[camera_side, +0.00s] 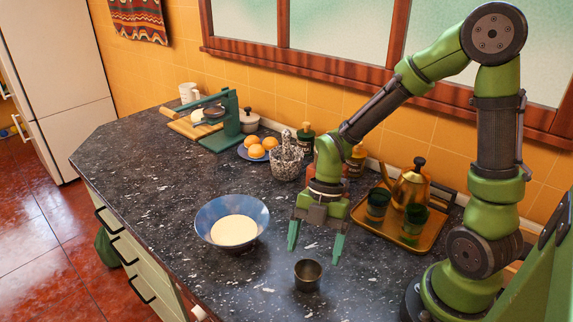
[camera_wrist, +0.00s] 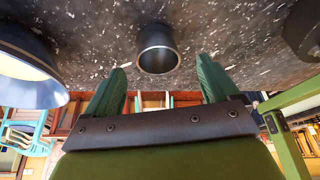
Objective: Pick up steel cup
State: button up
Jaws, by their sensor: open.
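The steel cup (camera_side: 308,274) is a small, dark metallic cup standing upright on the dark speckled counter, near its front edge. It also shows in the wrist view (camera_wrist: 158,50), at top centre, beyond the fingertips and roughly between their lines. My gripper (camera_side: 316,247) has green fingers pointing down, spread apart and empty. In the side view the fingertips are above and behind the cup, not touching it. The fingers also show in the wrist view (camera_wrist: 162,80), one on each side, with a clear gap between them.
A blue bowl with pale contents (camera_side: 208,208) stands left of the cup, close to my gripper. A golden tray (camera_side: 381,237) with a kettle (camera_side: 410,188) and dark green cups is at right. Oranges (camera_side: 257,151) and a patterned jar (camera_side: 287,160) stand behind. The left counter is clear.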

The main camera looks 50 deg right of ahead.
aim_at(308, 272)
jog(key=x, duration=0.6)
jog(key=shift+a+f, duration=0.25)
jog(key=shift+f, duration=0.05)
jog(key=c, duration=1.1)
jog(key=shift+o, duration=0.2)
jog(key=shift+w, duration=0.1)
jog(key=shift+r, duration=0.1)
